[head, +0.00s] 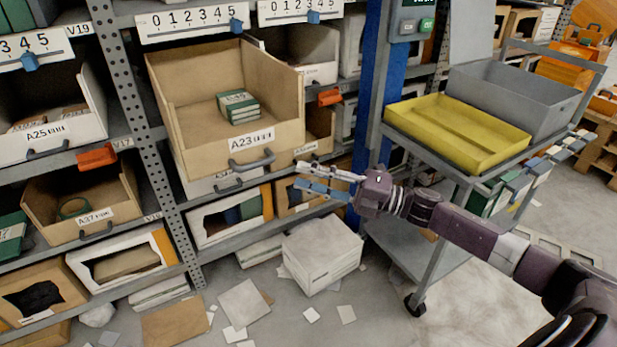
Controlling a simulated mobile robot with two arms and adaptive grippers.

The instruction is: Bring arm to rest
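My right arm comes in from the lower right and reaches across toward the rack. My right gripper (300,175) points left, with its two fingers apart and nothing seen between them. It is in front of the rack, right of and below the handle of the pulled-out bin A23 (225,154). The bin holds a small stack of green-and-white boxes (238,105). My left gripper is not in view.
A grey cart (420,245) with a yellow tray (455,132) and a grey bin (515,95) stands right of the gripper, behind my forearm. A white box (322,255) and scattered papers (243,303) lie on the floor below. A blue post (375,90) rises behind the gripper.

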